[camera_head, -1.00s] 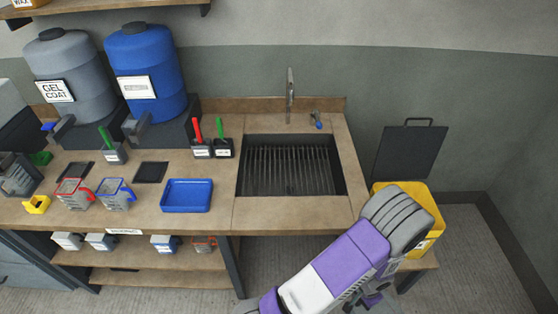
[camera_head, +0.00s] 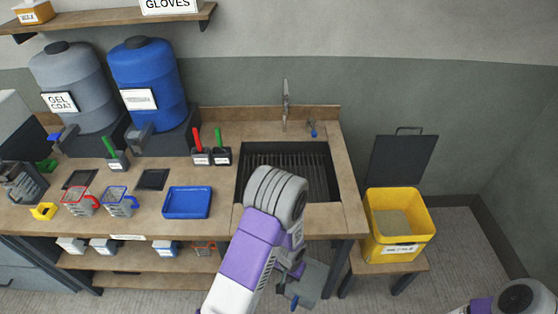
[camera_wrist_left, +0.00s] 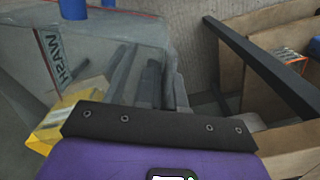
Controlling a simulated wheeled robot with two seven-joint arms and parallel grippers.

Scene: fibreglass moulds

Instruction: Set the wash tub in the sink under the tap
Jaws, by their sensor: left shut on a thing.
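The wash tub (camera_head: 314,278) is a grey, see-through tub with a blue part, partly hidden behind my left arm in the head view, in front of the counter. It fills the upper left of the left wrist view (camera_wrist_left: 100,45), with a label reading "WASH". My left gripper (camera_head: 290,268) is shut on the tub; its dark fingers (camera_wrist_left: 150,85) show against it in the wrist view. The sink (camera_head: 322,180) is a dark basin with a ribbed bottom, partly covered by my left wrist. The tap (camera_head: 286,103) stands at its back edge. My right gripper is out of view.
A yellow bin (camera_head: 400,240) with a raised dark lid (camera_head: 403,160) stands right of the counter. A blue tray (camera_head: 187,203), jugs (camera_head: 118,203) and brush holders (camera_head: 221,155) stand left of the sink. The counter's front edge (camera_head: 335,228) lies beside the tub.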

